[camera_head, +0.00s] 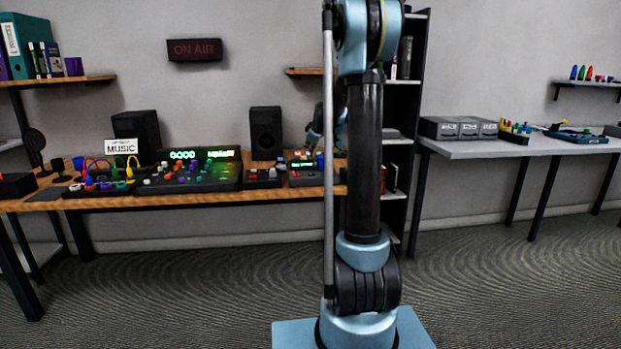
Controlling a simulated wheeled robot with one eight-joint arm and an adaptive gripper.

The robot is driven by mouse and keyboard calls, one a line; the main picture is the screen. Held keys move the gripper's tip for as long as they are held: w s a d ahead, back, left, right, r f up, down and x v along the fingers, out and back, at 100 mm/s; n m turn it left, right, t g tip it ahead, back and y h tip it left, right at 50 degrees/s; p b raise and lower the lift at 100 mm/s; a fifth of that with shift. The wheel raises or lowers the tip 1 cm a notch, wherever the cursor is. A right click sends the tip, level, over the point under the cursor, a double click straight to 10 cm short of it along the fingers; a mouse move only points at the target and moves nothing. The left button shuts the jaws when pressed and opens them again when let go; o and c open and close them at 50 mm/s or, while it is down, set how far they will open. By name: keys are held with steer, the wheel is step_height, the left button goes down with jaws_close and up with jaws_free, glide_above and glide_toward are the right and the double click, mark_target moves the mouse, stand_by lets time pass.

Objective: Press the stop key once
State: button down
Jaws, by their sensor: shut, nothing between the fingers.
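A wooden desk (215,203) at the left bears several small dark devices with coloured keys and knobs. The stop key is too small to tell apart from the other keys. My gripper (308,148) shows small and dark just above the back of this device, left of my arm column. It is shut and empty. I cannot tell whether it touches any key.
A wide mixer with a lit green display (195,172) and a small box with knobs (262,178) stand left of the device. Two black speakers, one of them here (266,133), stand behind. My arm hides the desk's right end. A grey table (530,146) is at the right.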

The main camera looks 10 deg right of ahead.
steer(key=shift+f, duration=4.2)
steer(key=shift+f, duration=0.35)
steer(key=shift+f, duration=0.35)
steer(key=shift+r, duration=0.8)
steer(key=shift+r, duration=2.55)
